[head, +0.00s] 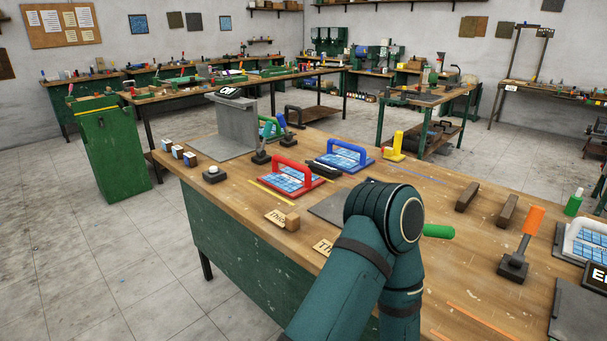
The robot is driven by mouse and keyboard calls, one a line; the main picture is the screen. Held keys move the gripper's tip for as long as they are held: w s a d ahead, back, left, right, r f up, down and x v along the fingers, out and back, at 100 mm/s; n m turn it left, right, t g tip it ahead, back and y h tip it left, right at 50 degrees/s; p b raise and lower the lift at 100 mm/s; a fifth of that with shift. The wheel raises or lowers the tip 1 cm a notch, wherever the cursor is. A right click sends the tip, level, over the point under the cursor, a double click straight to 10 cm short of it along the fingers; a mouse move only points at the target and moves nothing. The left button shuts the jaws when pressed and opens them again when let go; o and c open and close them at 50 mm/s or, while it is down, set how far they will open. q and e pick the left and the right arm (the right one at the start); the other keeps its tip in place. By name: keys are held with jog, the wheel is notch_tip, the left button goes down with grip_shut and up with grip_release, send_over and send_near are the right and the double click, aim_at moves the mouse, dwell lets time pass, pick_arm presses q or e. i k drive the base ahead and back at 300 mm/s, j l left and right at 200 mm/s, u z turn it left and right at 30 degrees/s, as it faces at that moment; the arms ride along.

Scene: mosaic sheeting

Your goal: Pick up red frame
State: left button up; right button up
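The red frame (306,184) lies flat on the near wooden workbench, left of the middle of the head view. It has a red arched handle on top and blue mosaic tiles inside. Neither of my grippers shows in the head view. One of my teal arms rises from the bottom, right of the red frame and apart from it in the picture, and hides part of the bench.
A blue frame (345,147) with a handle stands just behind the red one, with a dark tool (323,167) between them. A wooden block (292,221) sits in front. A grey angle plate (238,128) stands behind left. An orange-handled tool (513,265) stands right.

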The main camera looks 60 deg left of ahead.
aim_at(293, 180)
jog(key=k+j+z, duration=0.15)
jog(key=j, duration=0.15)
jog(key=j+z, duration=0.1)
jog(key=j, duration=0.2)
jog(key=k+j+z, duration=0.15)
jog(key=j, duration=0.15)
jog(key=k+j, duration=0.15)
jog(key=j, duration=0.2)
jog(key=k+j+z, duration=0.1)
jog(key=j, duration=0.3)
jog(key=k+j, duration=0.25)
jog(key=k+j+z, duration=0.1)
jog(key=j, duration=0.4)
jog(key=k+j+z, duration=0.1)
jog(key=k+j, duration=0.15)
